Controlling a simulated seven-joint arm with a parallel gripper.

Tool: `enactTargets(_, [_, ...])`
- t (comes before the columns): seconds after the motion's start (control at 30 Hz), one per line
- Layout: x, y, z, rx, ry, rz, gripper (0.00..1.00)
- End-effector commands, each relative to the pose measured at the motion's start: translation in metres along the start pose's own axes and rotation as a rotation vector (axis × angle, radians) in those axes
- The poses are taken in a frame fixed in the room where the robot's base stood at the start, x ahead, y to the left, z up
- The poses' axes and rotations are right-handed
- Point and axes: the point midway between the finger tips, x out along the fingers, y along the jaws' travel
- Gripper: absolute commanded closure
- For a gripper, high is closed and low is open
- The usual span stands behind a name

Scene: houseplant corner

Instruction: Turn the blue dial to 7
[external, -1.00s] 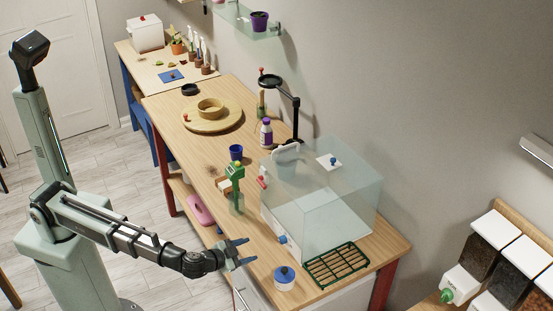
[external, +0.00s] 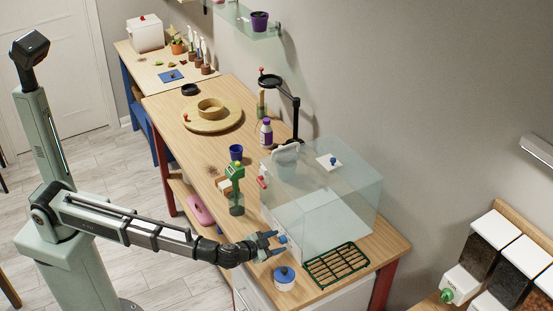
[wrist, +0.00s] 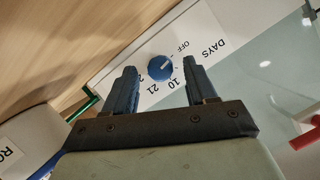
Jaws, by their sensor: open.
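The blue dial (wrist: 161,67) is on a white panel (wrist: 205,28) marked DAYS, OFF, 10 and 21. Its white pointer line points to the upper right, toward the OFF side. In the external view the dial (external: 283,239) sits low on the front of a clear glass case (external: 320,190). My gripper (wrist: 160,66) is open, with one finger on each side of the dial in the wrist view. The fingers appear apart from the dial. In the external view my gripper (external: 273,243) is just left of the dial. Some of the scale is hard to read.
A white jar with a blue lid (external: 284,278) stands close below my gripper. A green rack (external: 338,263) lies right of it. Wooden bench top (external: 205,150) extends behind.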

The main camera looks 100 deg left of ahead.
Motion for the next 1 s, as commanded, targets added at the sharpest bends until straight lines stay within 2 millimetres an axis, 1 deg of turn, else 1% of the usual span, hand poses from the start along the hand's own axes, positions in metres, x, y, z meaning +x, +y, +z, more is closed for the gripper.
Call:
enactTargets(0.03, [0.0039, 0.0001, -0.0003, 0.000, 0.000, 0.000, 0.44])
enactTargets(0.13, [0.0072, -0.0002, -0.0002, 0.000, 0.000, 0.000, 0.44])
enactTargets(0.43, [0.0078, -0.0004, 0.0000, 0.000, 0.000, 0.000, 0.44])
enactTargets(1.0, [0.0076, -0.0003, 0.0000, 0.000, 0.000, 0.000, 0.98])
